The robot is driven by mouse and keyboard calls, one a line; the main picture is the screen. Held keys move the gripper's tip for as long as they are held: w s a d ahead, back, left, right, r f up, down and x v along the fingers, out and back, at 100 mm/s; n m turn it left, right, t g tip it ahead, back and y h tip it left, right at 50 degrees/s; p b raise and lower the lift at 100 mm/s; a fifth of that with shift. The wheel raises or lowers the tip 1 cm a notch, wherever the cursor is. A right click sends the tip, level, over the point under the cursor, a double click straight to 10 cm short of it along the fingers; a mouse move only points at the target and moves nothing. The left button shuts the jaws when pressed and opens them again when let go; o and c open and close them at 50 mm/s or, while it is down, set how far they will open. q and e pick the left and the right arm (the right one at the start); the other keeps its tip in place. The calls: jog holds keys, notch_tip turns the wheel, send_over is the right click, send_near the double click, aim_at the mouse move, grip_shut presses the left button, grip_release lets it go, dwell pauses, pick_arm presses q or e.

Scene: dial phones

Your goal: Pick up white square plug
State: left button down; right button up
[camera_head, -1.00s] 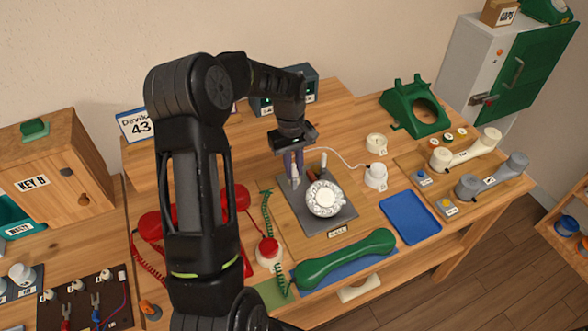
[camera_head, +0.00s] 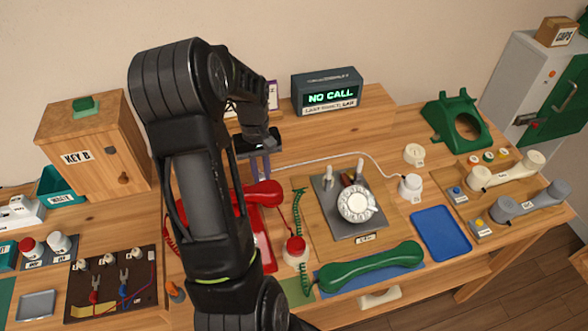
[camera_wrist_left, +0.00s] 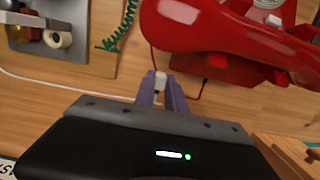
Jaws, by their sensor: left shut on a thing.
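My left gripper (camera_head: 260,168) is shut on the white square plug, which shows between its purple fingertips in the left wrist view (camera_wrist_left: 161,79). In the head view the plug itself is too small and covered to make out. A thin white cord (camera_head: 318,158) runs from the gripper rightward over the table to a white round-based unit (camera_head: 410,187). The gripper is just behind the red phone's handset (camera_head: 262,193), apart from it as far as I can tell. My right gripper is not in view.
The red handset (camera_wrist_left: 230,30) lies close in front of the gripper. The grey plate with the white dial (camera_head: 357,203), a green handset (camera_head: 372,266) and a blue tray (camera_head: 441,232) lie to the right. A NO CALL display (camera_head: 327,93) stands behind. Bare wood lies between display and dial.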

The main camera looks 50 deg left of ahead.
pick_arm(q)
jog(key=s+a, duration=0.2)
jog(key=s, duration=0.1)
jog(key=s+a, duration=0.3)
jog(key=s, duration=0.1)
jog(key=s+a, duration=0.3)
jog(key=s, duration=0.1)
jog(key=shift+s+b, duration=0.2)
jog(key=shift+b, duration=0.2)
